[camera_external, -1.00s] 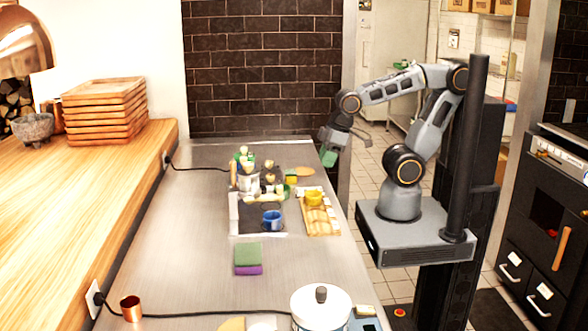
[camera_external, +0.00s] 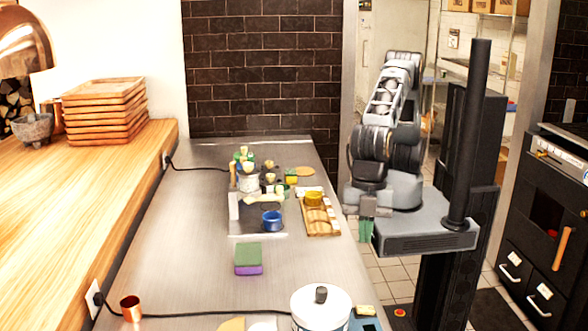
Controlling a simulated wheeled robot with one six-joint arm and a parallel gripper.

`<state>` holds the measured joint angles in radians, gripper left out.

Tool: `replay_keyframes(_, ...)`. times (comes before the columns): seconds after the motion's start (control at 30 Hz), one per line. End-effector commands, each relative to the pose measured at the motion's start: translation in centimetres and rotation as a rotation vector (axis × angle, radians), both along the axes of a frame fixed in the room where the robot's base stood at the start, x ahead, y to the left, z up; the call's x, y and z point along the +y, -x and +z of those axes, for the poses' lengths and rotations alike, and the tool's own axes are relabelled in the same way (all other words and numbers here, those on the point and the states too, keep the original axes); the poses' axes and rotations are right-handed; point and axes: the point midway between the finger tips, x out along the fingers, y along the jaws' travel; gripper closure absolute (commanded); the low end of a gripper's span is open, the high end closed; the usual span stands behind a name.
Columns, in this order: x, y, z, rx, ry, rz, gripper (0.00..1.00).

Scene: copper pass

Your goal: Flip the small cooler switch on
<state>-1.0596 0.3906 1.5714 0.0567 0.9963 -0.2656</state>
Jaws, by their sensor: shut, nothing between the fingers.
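My gripper (camera_external: 366,230) hangs pointing down at the right edge of the steel counter, beside the front left of my base. Its green-tipped fingers are shut and empty. It is apart from everything on the counter. I cannot tell for sure which thing is the small cooler, and no switch can be made out. A white round lidded vessel (camera_external: 320,311) stands at the front of the counter, cut by the picture's bottom edge. A black cord runs to its side from a left wall socket.
The steel counter (camera_external: 190,265) has a bare strip at left. A blue cup (camera_external: 272,221), a wooden board (camera_external: 323,228) with a yellow bowl (camera_external: 314,199), and a green and purple sponge (camera_external: 248,259) stand on it. A copper cup (camera_external: 131,308) is at front left.

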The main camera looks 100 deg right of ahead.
Motion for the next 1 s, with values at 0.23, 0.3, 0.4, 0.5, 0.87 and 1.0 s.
replay_keyframes(0.23,5.5,0.0,2.9,-0.053,-0.075,0.162,1.00)
replay_keyframes(0.3,6.0,-0.2,4.2,-0.070,-0.096,0.191,1.00)
replay_keyframes(0.4,6.0,-0.2,4.5,-0.078,-0.094,0.234,1.00)
replay_keyframes(0.5,5.9,-0.2,4.5,-0.081,-0.090,0.253,1.00)
replay_keyframes(0.87,5.9,-0.2,4.4,-0.082,-0.090,0.256,1.00)
replay_keyframes(1.0,6.2,-0.3,3.5,-0.081,-0.088,0.256,1.00)
